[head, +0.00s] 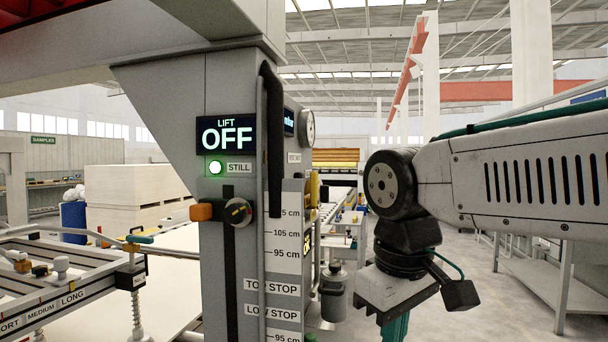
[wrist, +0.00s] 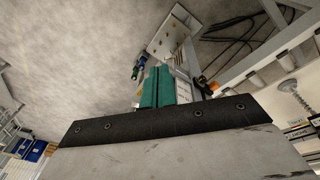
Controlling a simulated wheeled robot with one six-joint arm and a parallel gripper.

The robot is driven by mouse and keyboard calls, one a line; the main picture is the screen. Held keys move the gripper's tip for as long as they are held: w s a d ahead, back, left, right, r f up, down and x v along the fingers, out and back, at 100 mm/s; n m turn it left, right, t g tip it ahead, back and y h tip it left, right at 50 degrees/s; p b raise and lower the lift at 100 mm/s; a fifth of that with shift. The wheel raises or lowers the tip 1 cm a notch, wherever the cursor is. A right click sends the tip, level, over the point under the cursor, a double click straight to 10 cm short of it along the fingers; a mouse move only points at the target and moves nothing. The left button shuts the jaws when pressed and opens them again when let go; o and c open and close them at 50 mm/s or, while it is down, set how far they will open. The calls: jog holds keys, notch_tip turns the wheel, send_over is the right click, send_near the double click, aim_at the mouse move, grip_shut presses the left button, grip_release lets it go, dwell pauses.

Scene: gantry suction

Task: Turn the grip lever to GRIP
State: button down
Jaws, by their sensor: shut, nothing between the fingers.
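No lever with a readable GRIP label shows. On the suction frame (head: 60,285) at the left of the head view, a short teal handle (head: 139,239) sits above a small dark box (head: 131,278) whose label is too small to read. I cannot tell if this is the grip lever. My gripper (head: 395,329) hangs pointing down at the lower right of the head view, right of the grey column and well apart from the frame. Its tips are cut off there. In the wrist view its teal fingers (wrist: 156,87) lie together, empty, above the floor.
The grey column (head: 167,110) has a display (head: 226,135) reading LIFT OFF, a green lamp (head: 215,168) by STILL, and an orange-ended control (head: 201,212). The column stands between my gripper and the frame. A grey bench (head: 545,272) is at right.

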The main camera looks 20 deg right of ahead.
jog(key=w+a+r+n+h, duration=0.1)
jog(key=w+r+n, duration=0.1)
jog(key=w+r, duration=0.55)
jog(key=w+a+r+n, duration=0.25)
jog(key=w+r, duration=0.25)
jog(key=r, duration=0.5)
jog(key=n+t+h, duration=0.1)
jog(key=n+t, duration=0.1)
jog(key=n, duration=0.2)
send_near(296, 174)
jog(key=s, duration=0.2)
jog(key=x, duration=0.9)
jog(key=shift+a+f, duration=0.35)
jog(key=shift+w+d+r, duration=0.25)
jog(key=shift+w+d, duration=0.1)
jog(key=shift+w, duration=0.1)
